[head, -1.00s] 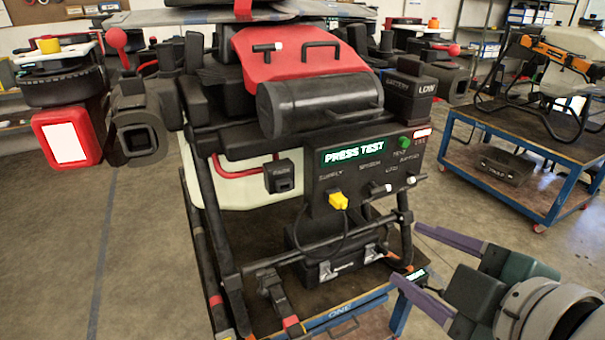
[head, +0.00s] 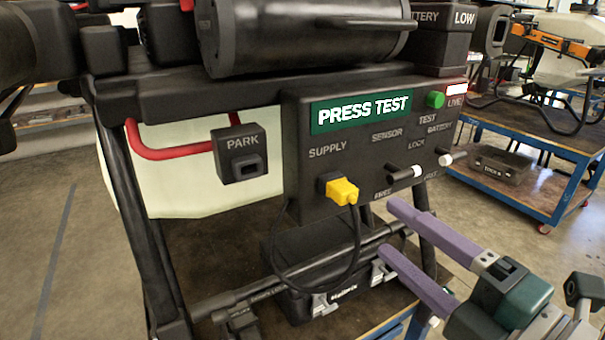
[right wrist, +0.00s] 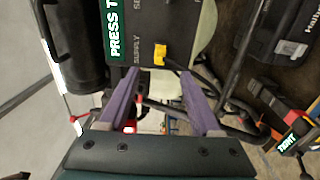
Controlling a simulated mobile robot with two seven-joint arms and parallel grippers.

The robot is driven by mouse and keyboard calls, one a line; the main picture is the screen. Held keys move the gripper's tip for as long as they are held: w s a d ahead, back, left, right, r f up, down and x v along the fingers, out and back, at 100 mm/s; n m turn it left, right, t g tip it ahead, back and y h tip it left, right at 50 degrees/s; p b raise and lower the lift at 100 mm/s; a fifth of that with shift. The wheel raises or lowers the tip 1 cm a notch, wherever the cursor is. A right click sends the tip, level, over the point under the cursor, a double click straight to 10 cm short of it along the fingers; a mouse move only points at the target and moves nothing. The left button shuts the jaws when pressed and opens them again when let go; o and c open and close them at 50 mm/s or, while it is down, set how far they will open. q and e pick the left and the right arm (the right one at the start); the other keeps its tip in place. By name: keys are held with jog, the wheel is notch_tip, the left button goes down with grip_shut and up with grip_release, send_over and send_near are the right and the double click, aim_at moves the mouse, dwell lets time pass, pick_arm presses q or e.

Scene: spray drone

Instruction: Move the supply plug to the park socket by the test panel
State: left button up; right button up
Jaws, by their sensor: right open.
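The yellow supply plug (head: 341,190) sits in the socket under the SUPPLY label on the dark test panel (head: 300,180). A black cable loops down from it. The plug also shows in the right wrist view (right wrist: 160,54), ahead of and between the fingers. The black park socket (head: 240,153), marked PARK, is to the left of the panel, and its opening is empty. My right gripper (head: 405,247) is open and empty, with purple fingers, to the lower right of the plug and apart from it. My left gripper is not in view.
The panel has a green button (head: 436,99) and white-tipped levers (head: 416,171) to the right of the plug. A black case (head: 330,301) and frame bars lie below. A blue cart (head: 560,170) stands at the right.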

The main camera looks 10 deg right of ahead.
aim_at(350, 198)
jog(key=shift+b+x, duration=1.55)
jog(key=shift+x, duration=2.95)
grip_shut()
jog(key=p+v, duration=0.2)
jog(key=v, duration=0.4)
